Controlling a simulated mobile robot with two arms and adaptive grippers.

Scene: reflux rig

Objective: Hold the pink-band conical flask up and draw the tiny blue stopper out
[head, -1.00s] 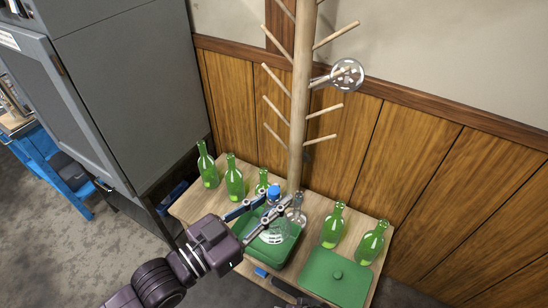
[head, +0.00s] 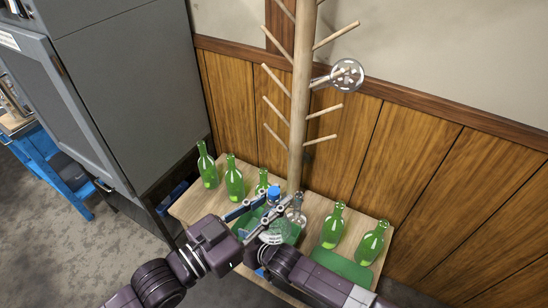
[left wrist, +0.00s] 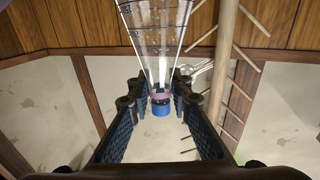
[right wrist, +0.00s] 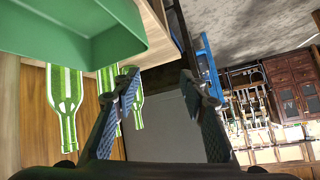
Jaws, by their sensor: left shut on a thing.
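The clear conical flask (head: 274,232) is in my left gripper (head: 268,207), above the table in the head view. The fingers are closed at its neck. The blue stopper (head: 274,192) is in its mouth, facing up. In the left wrist view the pink band (left wrist: 160,98) lies between the fingertips, with the blue stopper (left wrist: 161,110) just past it. My right gripper (right wrist: 158,82) is open and empty in the right wrist view. In the head view my right arm reaches in low beside the flask, and its fingers are hard to make out.
Green bottles (head: 234,180) stand at the table's left, more (head: 332,228) at its right. A green tray (right wrist: 85,30) and a green lid (head: 343,266) are partly covered by my right arm. A wooden rack with pegs (head: 299,110) rises behind the flask. A grey cabinet (head: 125,85) stands left.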

